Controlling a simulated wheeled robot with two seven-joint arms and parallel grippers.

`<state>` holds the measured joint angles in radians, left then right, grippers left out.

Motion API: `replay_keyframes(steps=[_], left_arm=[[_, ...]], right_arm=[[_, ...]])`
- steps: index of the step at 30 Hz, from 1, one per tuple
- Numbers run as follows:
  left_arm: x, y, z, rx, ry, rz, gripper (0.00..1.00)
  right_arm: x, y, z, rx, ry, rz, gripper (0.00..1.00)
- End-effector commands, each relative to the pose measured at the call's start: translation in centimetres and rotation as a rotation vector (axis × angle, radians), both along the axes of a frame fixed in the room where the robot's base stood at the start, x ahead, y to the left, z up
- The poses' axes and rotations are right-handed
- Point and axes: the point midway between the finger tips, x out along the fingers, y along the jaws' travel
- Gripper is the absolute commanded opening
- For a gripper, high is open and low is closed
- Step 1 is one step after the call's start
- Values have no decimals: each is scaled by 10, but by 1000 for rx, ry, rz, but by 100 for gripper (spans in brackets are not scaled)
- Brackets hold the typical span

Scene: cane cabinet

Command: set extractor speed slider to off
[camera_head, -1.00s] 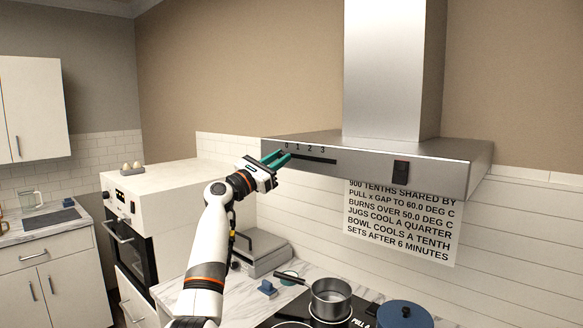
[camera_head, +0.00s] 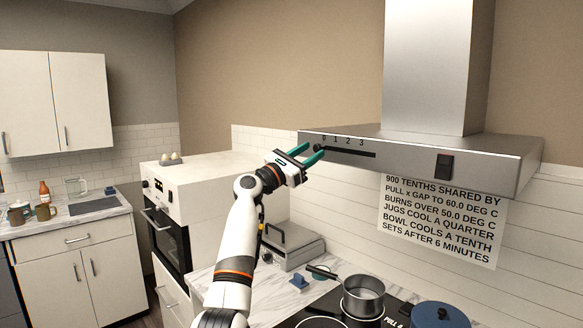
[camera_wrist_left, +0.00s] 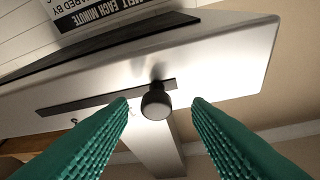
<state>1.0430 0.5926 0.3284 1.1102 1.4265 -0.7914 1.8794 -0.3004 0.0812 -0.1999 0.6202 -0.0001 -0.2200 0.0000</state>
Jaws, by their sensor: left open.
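The extractor hood (camera_head: 410,158) has a dark slider slot (camera_head: 350,153) on its front under the marks 0 to 3. The dark round slider knob (camera_head: 318,148) is at the slot's left end, by the 0. In the left wrist view the knob (camera_wrist_left: 156,104) stands at the right end of the slot (camera_wrist_left: 85,104), as that picture is upside down. My left gripper (camera_head: 314,153) is open in front of that end. In the wrist view the knob appears between its teal fingertips (camera_wrist_left: 160,100), with a gap on each side. My right gripper is out of view.
A black switch (camera_head: 444,166) is on the hood front, right of the slot. Below are a pot (camera_head: 363,298) on the hob, a blue lidded pot (camera_head: 440,316) and a grey appliance (camera_head: 290,245). A white oven unit (camera_head: 210,185) stands left of my arm.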

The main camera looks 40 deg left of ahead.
Motion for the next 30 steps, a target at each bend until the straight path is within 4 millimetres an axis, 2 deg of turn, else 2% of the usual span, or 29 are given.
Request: replay_keyframes(steps=[1, 6, 12, 15, 19, 30], left_arm=[[-9, 3, -11, 5, 0, 5, 45], [-44, 10, -25, 4, -1, 6, 45], [-77, 17, -37, 2, -1, 6, 45], [-87, 19, -39, 0, 0, 5, 45], [-94, 21, -40, -1, -1, 5, 45], [-95, 21, -39, -2, -1, 4, 45]], right_arm=[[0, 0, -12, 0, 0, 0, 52], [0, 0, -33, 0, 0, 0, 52], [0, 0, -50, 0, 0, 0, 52], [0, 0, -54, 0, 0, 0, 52], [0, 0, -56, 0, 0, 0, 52], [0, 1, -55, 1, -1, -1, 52]])
